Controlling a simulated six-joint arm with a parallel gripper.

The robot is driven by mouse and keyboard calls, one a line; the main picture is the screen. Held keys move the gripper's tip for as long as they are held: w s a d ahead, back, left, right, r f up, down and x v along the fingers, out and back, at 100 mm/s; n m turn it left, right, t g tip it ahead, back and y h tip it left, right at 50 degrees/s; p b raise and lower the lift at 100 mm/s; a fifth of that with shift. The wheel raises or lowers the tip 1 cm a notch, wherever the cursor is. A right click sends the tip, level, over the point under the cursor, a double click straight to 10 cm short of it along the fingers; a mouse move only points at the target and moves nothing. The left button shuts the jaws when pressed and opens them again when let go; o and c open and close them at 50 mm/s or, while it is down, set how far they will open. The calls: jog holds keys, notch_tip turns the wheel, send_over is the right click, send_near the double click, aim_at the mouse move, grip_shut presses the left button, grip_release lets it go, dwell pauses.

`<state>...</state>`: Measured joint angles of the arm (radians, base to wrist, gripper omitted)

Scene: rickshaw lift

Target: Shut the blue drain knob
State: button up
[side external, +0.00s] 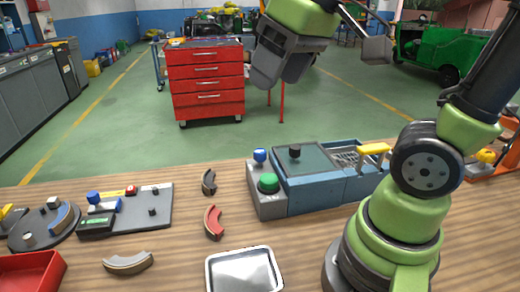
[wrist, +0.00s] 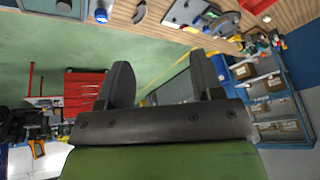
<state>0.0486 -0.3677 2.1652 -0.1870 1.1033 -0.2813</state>
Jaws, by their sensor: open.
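A blue knob (side external: 260,155) stands on top of a grey control box, behind a large green button (side external: 268,183). The box (side external: 270,206) is on the left end of the blue-grey bench unit. A small round blue-and-white thing near the top edge of the wrist view (wrist: 101,15) may be the same knob. My gripper (side external: 278,80) is well above the bench, up and slightly right of the knob, touching nothing. Its two dark fingers are apart and empty in the wrist view (wrist: 160,65).
The bench unit (side external: 325,172) has a black knob (side external: 294,151) and a yellow handle (side external: 374,149). A metal tray (side external: 243,270), curved pads (side external: 213,222) and a grey plate (side external: 155,208) with another blue knob (side external: 93,197) lie on the wooden bench. The red tool cabinet (side external: 206,80) stands behind.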

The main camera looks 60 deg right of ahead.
jog(key=w+d+f+n+g+h, duration=0.1)
jog(key=w+d+f+n+g, duration=0.15)
jog(key=w, duration=0.25)
jog(key=w+d+f+n+g+h, duration=0.1)
jog(key=w+d+g, duration=0.15)
jog(key=w, duration=0.25)
jog(key=n+g+h, duration=0.1)
jog(key=n+g, duration=0.3)
send_near(261, 151)
jog(key=x, duration=0.9)
jog(key=shift+s+f, duration=0.15)
jog(key=shift+f, duration=0.05)
jog(key=c, duration=0.9)
